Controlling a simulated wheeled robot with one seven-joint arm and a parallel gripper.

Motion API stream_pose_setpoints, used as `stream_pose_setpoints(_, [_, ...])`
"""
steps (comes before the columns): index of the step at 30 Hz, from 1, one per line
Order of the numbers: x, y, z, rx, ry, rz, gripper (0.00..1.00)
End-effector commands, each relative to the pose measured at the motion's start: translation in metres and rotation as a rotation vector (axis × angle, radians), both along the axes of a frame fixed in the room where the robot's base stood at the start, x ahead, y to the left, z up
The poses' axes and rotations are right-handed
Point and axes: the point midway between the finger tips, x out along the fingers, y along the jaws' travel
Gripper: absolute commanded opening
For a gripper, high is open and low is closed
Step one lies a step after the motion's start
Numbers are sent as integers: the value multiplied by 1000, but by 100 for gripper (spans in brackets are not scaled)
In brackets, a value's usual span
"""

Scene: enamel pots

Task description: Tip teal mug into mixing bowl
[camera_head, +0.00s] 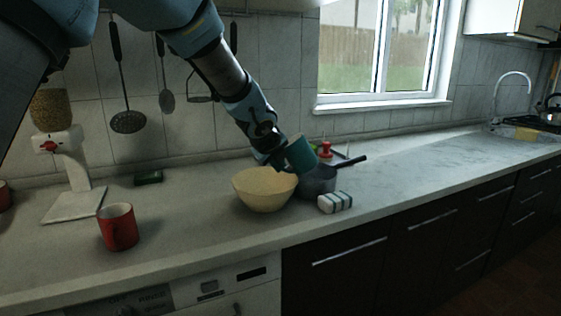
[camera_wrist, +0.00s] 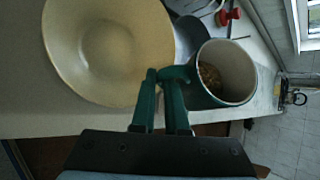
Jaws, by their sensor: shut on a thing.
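The teal mug (camera_head: 301,154) is held in the air above the right side of the mixing bowl, slightly tilted. In the wrist view, the mug (camera_wrist: 190,97) shows its pale inside with brownish contents at the bottom. The cream mixing bowl (camera_head: 264,192) stands on the counter; in the wrist view, the bowl (camera_wrist: 105,50) looks empty and lies left of the mug. My gripper (camera_head: 274,158) is shut on the mug's handle, seen more clearly in the wrist view (camera_wrist: 164,76).
A dark saucepan (camera_head: 318,183) stands right beside the bowl. A striped white block (camera_head: 335,203) lies in front of the saucepan. A red mug (camera_head: 118,228) stands to the left, near a dispenser (camera_head: 66,152). The counter (camera_head: 430,165) is clear farther right.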

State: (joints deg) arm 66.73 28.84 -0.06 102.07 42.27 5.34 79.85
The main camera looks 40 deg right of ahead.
Motion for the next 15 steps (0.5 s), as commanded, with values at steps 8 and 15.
stream_pose_setpoints(8, [4,3,-5,-46,50,2,0])
stream_pose_setpoints(15, [5,4,-12,-89,98,1,0])
